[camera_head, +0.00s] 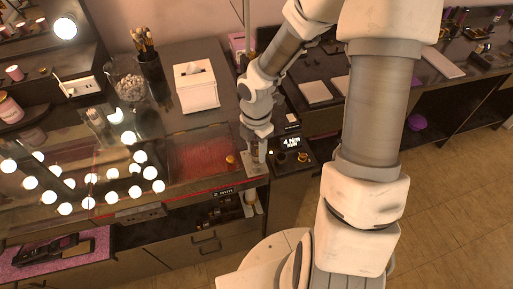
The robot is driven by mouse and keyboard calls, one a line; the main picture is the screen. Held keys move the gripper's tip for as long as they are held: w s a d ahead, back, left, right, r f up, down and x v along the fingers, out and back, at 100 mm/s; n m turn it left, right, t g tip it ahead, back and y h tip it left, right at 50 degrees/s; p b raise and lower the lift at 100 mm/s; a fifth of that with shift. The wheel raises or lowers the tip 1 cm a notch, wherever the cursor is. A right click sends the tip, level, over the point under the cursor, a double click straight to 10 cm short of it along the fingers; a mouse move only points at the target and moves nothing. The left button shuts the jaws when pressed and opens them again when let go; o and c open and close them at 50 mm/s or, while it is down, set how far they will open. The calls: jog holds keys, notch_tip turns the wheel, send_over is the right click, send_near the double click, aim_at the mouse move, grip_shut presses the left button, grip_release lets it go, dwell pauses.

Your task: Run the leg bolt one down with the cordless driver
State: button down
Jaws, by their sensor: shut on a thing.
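My gripper (257,152) is low over the right front corner of the dark table, just above a pale metal plate (254,166). It is shut on what appears to be the cordless driver, whose outline is too small and covered to make out. I cannot see whether its tip touches a bolt. Leg bolt one is not discernible under the gripper. A small orange-brass piece (231,160) stands just left of the plate. A dark unit with a lit "4 Nm" display (292,141) sits right of the gripper, with brass-coloured round parts (303,157) on it.
A red line (165,202) runs near the front edge, with a "2 mm" display (222,191) below. A white tissue box (197,88), a glass jar (128,84) and a brush cup (149,65) stand behind.

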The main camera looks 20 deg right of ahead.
jog(key=shift+f, duration=0.35)
dwell(0.4)
jog(key=shift+s+p, duration=0.1)
jog(key=shift+p, duration=0.8)
dwell(0.7)
jog(key=shift+r+p, duration=0.85)
dwell(0.4)
jog(key=shift+r, duration=2.2)
